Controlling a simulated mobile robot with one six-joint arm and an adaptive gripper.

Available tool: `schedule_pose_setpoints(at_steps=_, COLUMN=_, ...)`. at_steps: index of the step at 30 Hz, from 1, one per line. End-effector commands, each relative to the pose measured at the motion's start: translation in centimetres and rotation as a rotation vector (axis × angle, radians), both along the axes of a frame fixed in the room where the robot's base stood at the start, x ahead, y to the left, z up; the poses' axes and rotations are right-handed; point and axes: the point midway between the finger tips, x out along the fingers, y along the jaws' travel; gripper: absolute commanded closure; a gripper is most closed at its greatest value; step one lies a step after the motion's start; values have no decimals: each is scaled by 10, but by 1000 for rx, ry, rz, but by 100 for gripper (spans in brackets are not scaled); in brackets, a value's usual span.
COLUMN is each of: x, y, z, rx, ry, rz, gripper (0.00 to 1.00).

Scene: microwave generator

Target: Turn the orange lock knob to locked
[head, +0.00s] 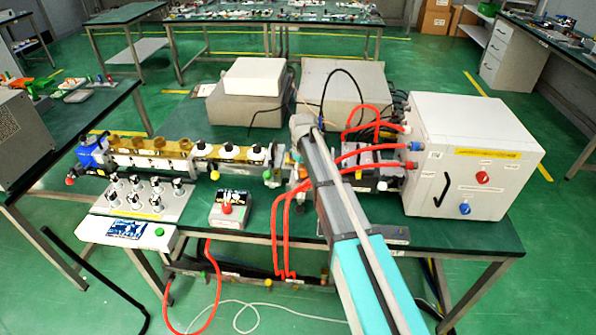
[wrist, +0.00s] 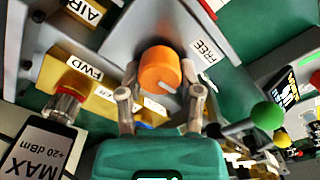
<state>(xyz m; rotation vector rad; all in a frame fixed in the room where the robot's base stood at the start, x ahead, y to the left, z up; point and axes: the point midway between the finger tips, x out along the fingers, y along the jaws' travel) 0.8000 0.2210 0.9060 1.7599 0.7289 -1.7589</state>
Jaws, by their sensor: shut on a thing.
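The orange lock knob (wrist: 159,66) is in the upper middle of the wrist view, on a grey plate. A short pale line marks its lower face. A white FREE label (wrist: 203,50) is on the plate to the right of the knob. The fingers of my gripper (wrist: 162,88) stand on either side of the knob and are shut on it. In the head view my arm reaches over the bench to the waveguide line. There it hides the gripper, and I cannot make out the knob clearly.
A yellow FWD block (wrist: 82,77) and a dark MAX +20 dBm box (wrist: 44,150) are left of the gripper. A green ball (wrist: 268,115) is at the right. Red hoses (head: 281,225) hang close to my arm. A white cabinet (head: 470,150) stands at the right.

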Motion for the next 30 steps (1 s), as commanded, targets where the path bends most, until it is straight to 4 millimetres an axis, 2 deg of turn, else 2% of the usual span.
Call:
schedule_pose_setpoints(at_steps=15, x=-2, y=-6, z=0, rx=-8, ry=4, rz=-445, gripper=100)
schedule_pose_setpoints(at_steps=22, x=-2, y=-7, z=0, rx=-8, ry=4, rz=-545, gripper=100)
schedule_pose_setpoints(at_steps=30, x=-2, y=-7, z=0, rx=-7, ry=4, rz=-577, gripper=100)
